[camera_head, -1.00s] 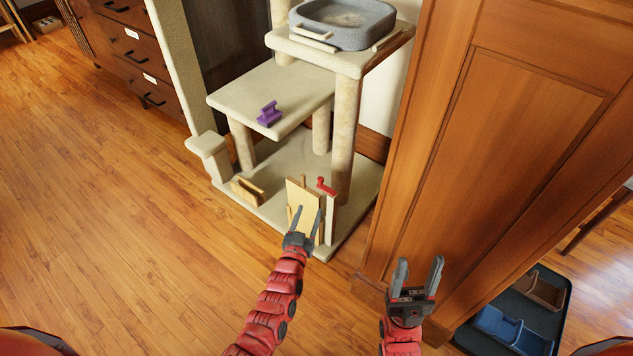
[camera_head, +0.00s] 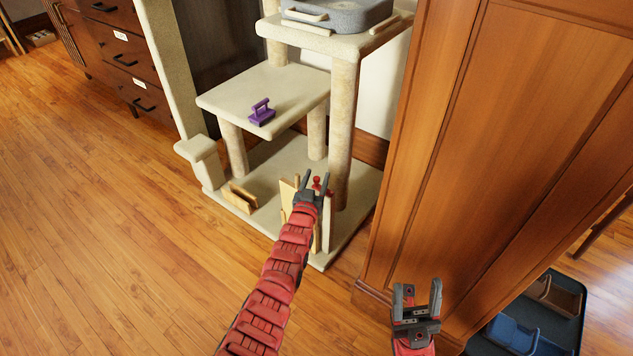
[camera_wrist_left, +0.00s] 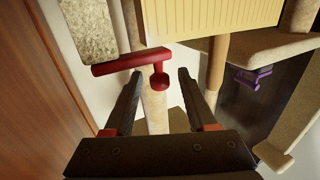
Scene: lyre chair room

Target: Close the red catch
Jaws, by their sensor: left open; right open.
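The red catch (camera_wrist_left: 130,62) is a bar with a round knob at one end, in the left wrist view. It lies just beyond the fingertips of my left gripper (camera_wrist_left: 160,75), with the knob in line with the gap between them. In the head view the red catch (camera_head: 317,183) shows only in part behind my left gripper (camera_head: 315,183), above a small wooden panel (camera_head: 287,196) on the cat tree's base. My left gripper is open and empty. My right gripper (camera_head: 417,295) is open and empty, low beside the wooden cabinet.
The beige cat tree (camera_head: 270,85) carries a purple handled object (camera_head: 261,112) on its middle shelf and a grey basin (camera_head: 340,14) on top. A small wooden holder (camera_head: 240,196) sits on its base. A tall wooden panel (camera_head: 500,150) stands at right. Floor at left is clear.

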